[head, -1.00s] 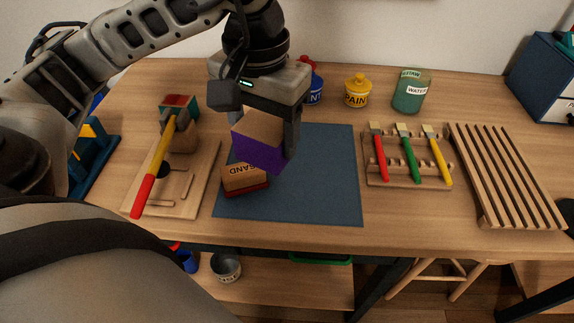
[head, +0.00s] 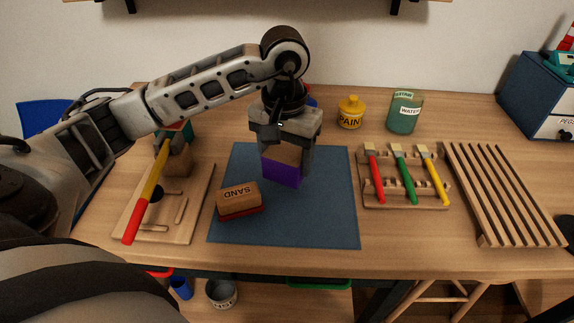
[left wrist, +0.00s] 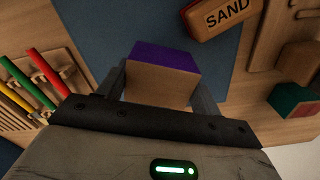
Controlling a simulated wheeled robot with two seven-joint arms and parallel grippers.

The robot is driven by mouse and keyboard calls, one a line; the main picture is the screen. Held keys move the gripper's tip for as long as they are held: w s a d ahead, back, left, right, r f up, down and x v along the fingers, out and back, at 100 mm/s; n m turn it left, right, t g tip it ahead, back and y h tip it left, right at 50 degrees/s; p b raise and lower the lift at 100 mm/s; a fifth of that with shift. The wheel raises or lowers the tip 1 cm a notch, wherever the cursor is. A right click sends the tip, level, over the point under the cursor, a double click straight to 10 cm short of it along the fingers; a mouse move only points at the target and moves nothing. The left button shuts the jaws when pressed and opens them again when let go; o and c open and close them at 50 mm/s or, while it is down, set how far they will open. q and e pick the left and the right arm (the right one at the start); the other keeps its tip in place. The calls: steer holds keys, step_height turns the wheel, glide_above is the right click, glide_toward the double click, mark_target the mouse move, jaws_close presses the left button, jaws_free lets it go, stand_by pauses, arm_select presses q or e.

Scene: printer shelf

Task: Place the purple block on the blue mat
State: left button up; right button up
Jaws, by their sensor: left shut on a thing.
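The purple block (head: 281,171), with a bare wood-coloured top, is held between the fingers of my left gripper (head: 284,157). In the left wrist view, the purple block (left wrist: 163,75) sits between the two fingers of the left gripper (left wrist: 163,88). The blue mat (head: 310,220) lies flat on the table beneath the block. The block is over the back middle part of the mat; I cannot tell whether its underside touches the mat. The blue mat also shows in the left wrist view (left wrist: 105,30). My right gripper is not in view.
A SAND block (head: 239,200) sits on the mat's left part. A wooden board with a red-and-yellow-handled tool (head: 146,203) is left of the mat. A brush rack (head: 405,185) and slatted rack (head: 500,195) are on the right. Paint and water jars (head: 404,112) stand behind. The mat's front right is clear.

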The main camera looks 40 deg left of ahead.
mark_target(287, 170)
arm_select(q)
steer(key=shift+w+f, duration=0.25)
steer(key=shift+f, duration=0.1)
steer(key=shift+w+f+p, duration=0.1)
steer(key=shift+f+p, duration=0.35)
steer(key=shift+f, duration=1.15)
steer(key=shift+f, duration=0.1)
steer(key=o, duration=1.1)
steer(key=shift+c, duration=0.2)
step_height(287, 170, up, 12)
steer(key=shift+r+b, duration=0.15)
steer(key=shift+b, duration=0.15)
